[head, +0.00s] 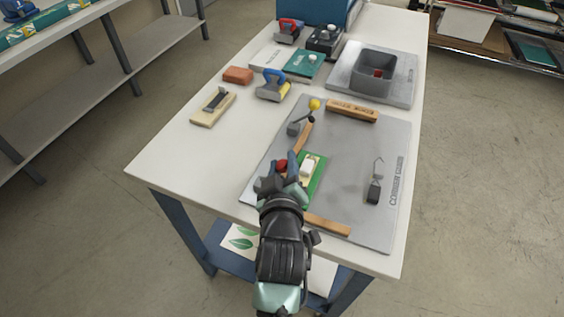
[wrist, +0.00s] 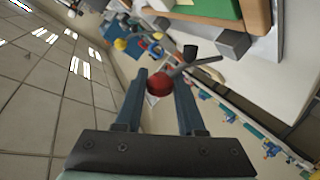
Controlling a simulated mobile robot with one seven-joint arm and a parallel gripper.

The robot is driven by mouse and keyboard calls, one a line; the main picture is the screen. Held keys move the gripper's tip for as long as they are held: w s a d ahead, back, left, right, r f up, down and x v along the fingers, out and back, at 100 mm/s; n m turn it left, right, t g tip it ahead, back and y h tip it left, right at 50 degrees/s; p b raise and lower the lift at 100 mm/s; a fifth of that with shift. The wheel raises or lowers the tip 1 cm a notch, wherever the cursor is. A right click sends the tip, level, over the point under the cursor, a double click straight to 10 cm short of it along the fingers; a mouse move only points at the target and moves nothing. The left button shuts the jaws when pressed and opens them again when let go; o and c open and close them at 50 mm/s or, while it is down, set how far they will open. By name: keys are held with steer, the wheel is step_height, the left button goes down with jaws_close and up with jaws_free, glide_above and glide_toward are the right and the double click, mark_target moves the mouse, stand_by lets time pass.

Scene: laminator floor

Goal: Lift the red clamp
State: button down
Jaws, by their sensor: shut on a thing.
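The red clamp shows as a red ball knob (head: 281,165) at the near left part of the grey board, beside a green card with a white block (head: 308,167). In the wrist view the red knob (wrist: 160,84) sits between my two blue fingers, with a grey metal rod running from it. My gripper (head: 284,174) is shut on this knob; it also shows in the wrist view (wrist: 162,80). My gripper hides most of the clamp's base in the head view, so I cannot tell how its lever is angled there.
The grey board (head: 345,150) carries a yellow-knobbed clamp (head: 314,105), another clamp (head: 374,190) at right and wooden strips (head: 352,111). Behind stand a grey box (head: 372,72), a blue-handled tool (head: 273,87) and a red block (head: 238,75). The table's left front is clear.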

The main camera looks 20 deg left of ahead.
steer(key=shift+r, duration=0.15)
steer(key=c, duration=0.5)
jaws_free()
steer(key=b+v, duration=0.1)
steer(key=v, duration=1.2)
